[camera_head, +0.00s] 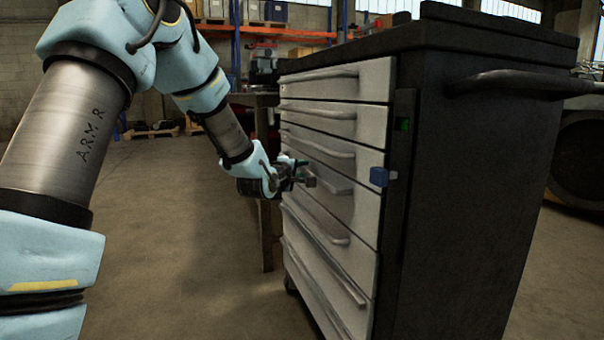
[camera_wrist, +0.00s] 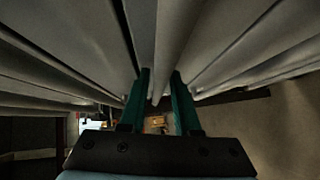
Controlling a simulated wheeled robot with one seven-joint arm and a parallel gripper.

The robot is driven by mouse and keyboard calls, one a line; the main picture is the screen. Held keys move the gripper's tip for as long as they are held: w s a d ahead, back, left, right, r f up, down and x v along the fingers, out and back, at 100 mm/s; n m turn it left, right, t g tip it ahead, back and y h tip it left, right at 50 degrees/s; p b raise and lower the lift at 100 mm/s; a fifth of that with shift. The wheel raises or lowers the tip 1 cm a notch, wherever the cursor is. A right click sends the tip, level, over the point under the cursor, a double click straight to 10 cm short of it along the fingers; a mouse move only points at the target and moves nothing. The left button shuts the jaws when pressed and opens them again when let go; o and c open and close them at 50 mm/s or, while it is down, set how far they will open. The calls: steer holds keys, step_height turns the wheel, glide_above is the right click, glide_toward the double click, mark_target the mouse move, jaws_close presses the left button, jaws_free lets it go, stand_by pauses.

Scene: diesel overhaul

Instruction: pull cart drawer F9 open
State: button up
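The grey tool cart (camera_head: 470,190) stands on the right with a stack of light grey drawers on its front, each with a long bar handle. The drawers look shut and flush. No F9 label is readable. My gripper (camera_head: 307,178) is at the cart's front, at the handle (camera_head: 336,184) of the fourth drawer from the top. In the wrist view, my gripper's two green fingers (camera_wrist: 160,85) stand apart, with a grey handle bar (camera_wrist: 173,45) running between them. A gap shows beside the bar, so the fingers do not look closed on it.
A side push handle (camera_head: 520,83) is on the cart's right. A workbench (camera_head: 262,100) stands behind. The floor (camera_head: 190,260) left of the cart is clear.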

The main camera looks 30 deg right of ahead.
steer(key=shift+w+d, duration=0.1)
steer(key=shift+c, duration=0.2)
jaws_close()
stand_by(1.3)
